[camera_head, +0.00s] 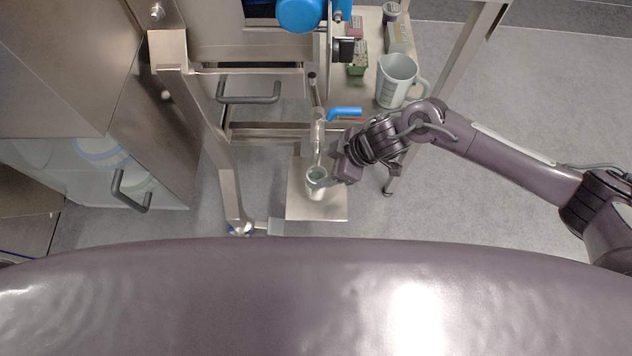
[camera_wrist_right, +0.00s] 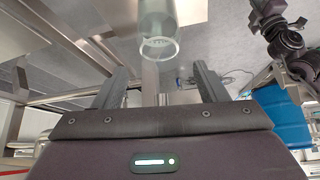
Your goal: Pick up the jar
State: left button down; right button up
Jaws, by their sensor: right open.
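The jar (camera_head: 315,185) is a small pale greenish cylinder with an open top. In the head view it stands on a square metal plate (camera_head: 328,208) below a spout with a blue lever. My right gripper (camera_head: 332,181) is beside it on the right, at about its height. In the right wrist view the jar (camera_wrist_right: 158,22) looks clear, with its round rim towards me. It shows beyond the gap between the open fingers of my right gripper (camera_wrist_right: 160,72). Nothing is held between them. Whether a finger touches the jar cannot be told. My left gripper is not in view.
A metal pipe with a blue lever (camera_head: 345,113) hangs just above the jar. Frame legs (camera_head: 229,185) stand on the left. A white measuring jug (camera_head: 397,80) and several small containers sit on a shelf at the back right. Grey floor is clear to the right.

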aim_at(322, 169)
jog(key=shift+x, duration=1.55)
grip_shut()
